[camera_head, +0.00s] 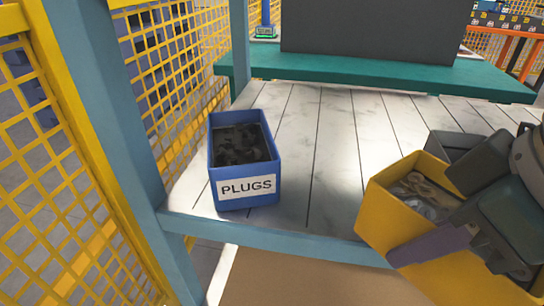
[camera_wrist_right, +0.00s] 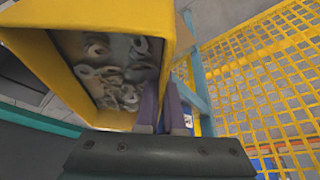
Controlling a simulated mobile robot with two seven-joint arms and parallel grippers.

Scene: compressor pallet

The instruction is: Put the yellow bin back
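The yellow bin (camera_head: 376,215) is at the right of the head view, tilted, at the front edge of the shelf. It holds several pale ring-shaped parts. My right gripper (camera_head: 424,213) has one finger over the rim on the inner side and one against the outer front wall, so it is shut on that wall. In the right wrist view the bin (camera_wrist_right: 153,20) fills the upper left, open side showing, with the purple fingers (camera_wrist_right: 164,108) at its lower right wall. Whether its base touches the shelf is hidden. My left gripper is not in view.
A blue bin labelled PLUGS (camera_head: 246,189) stands on the plank shelf (camera_head: 325,150). A dark grey bin (camera_head: 452,142) sits behind the yellow one. Blue posts and a yellow mesh fence (camera_head: 60,170) bound the left. The shelf between the blue and yellow bins is bare.

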